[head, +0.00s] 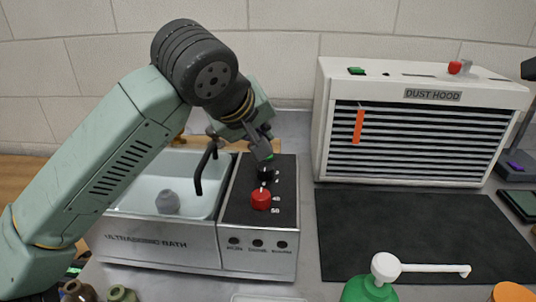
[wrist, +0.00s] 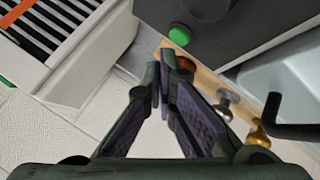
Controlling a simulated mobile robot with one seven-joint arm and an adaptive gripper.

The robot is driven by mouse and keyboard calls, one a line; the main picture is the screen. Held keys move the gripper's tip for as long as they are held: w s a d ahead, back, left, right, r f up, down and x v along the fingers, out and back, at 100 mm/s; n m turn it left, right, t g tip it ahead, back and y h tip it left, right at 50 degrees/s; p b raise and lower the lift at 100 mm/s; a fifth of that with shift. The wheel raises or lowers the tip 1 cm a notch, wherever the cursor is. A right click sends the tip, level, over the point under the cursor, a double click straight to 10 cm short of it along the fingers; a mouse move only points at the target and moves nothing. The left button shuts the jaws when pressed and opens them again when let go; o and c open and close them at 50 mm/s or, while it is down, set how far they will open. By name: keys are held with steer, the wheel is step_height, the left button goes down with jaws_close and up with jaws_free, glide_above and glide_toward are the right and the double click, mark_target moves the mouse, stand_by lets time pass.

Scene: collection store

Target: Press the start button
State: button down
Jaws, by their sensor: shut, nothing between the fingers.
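The ultrasonic bath (head: 160,243) has a dark control panel (head: 238,208) on its right side. A green button sits at the panel's far end; in the head view only a sliver shows (head: 270,157) beside my fingertips. It shows whole in the wrist view (wrist: 180,35). A black knob (head: 265,174) and a red knob (head: 261,199) stand nearer on the panel. My gripper (head: 263,152) is shut and empty, pointing down over the panel's far end. In the wrist view its fingertips (wrist: 160,72) are just beside the button, apart from it in the picture; height above the panel is unclear.
The bath's basin (head: 135,193) holds a grey object (head: 168,202); a black bent handle (head: 203,168) stands beside the panel. The dust hood (head: 330,120) has its own green switch (head: 356,70) and red knob (head: 455,67).

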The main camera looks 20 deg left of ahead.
steer(key=shift+f, duration=0.15)
steer(key=shift+f+b, duration=0.3)
steer(key=shift+b, duration=0.35)
steer(key=shift+f+b, duration=0.4)
steer(key=shift+b, duration=0.1)
stand_by(0.4)
steer(key=shift+r, duration=0.1)
steer(key=shift+r+p, duration=0.45)
steer(key=shift+r, duration=0.3)
steer(key=shift+r+p, duration=1.5)
steer(key=shift+r, duration=1)
